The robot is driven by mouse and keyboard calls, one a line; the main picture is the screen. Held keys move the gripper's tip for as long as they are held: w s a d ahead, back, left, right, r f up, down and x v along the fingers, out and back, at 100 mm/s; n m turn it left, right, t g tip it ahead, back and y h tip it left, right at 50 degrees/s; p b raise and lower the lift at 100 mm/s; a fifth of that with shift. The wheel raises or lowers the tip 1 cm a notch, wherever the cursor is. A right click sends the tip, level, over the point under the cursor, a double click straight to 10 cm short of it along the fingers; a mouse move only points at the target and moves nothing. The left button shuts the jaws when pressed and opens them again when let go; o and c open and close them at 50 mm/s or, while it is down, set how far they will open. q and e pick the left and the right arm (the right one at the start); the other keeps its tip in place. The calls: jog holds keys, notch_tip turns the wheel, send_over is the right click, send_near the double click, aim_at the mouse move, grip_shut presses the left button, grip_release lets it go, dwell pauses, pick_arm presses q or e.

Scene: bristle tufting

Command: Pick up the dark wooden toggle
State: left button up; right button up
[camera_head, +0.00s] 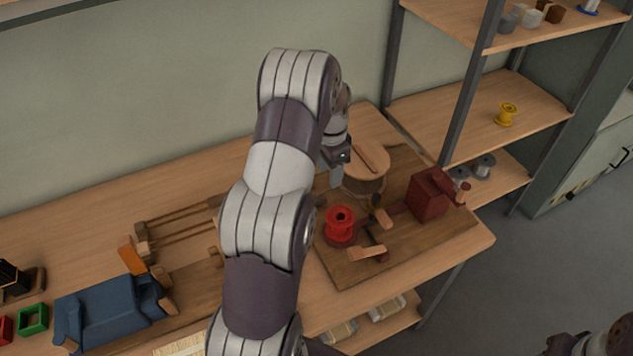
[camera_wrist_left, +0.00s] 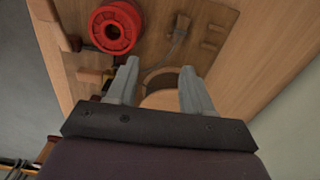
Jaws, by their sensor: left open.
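My left gripper (camera_head: 336,178) is over the back-left part of the dark board, beside a round wooden drum (camera_head: 362,182). In the left wrist view its two grey fingers (camera_wrist_left: 159,66) are apart, with nothing held between them. A dark brown wooden bar (camera_head: 374,158) lies across the drum's pale top; it may be the toggle, but I cannot be sure. The drum's pale rounded edge (camera_wrist_left: 160,99) shows between the fingers in the left wrist view, partly hidden by the gripper. My right gripper's jaws cannot be seen; only part of that arm shows at the lower right.
A red spool (camera_head: 340,226) stands on the board near the gripper. A dark red block (camera_head: 429,194) and small wooden pieces (camera_head: 368,253) are on the board too. A shelf rack (camera_head: 500,105) stands behind right.

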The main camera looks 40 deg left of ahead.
pick_arm(q)
jog(key=shift+m, duration=0.3)
jog(key=a+f, duration=0.1)
jog(key=f, duration=0.1)
jog(key=a+f+p, duration=0.1)
jog(key=f, duration=0.2)
jog(key=a+f, duration=0.2)
jog(key=shift+f+p, duration=0.3)
notch_tip(320, 180, down, 5)
jog(key=shift+s+a+p, duration=0.1)
jog(key=shift+s+p, duration=0.05)
jog(key=shift+p, duration=0.7)
jog(key=shift+f, duration=0.15)
jog(key=shift+c, duration=0.9)
grip_shut()
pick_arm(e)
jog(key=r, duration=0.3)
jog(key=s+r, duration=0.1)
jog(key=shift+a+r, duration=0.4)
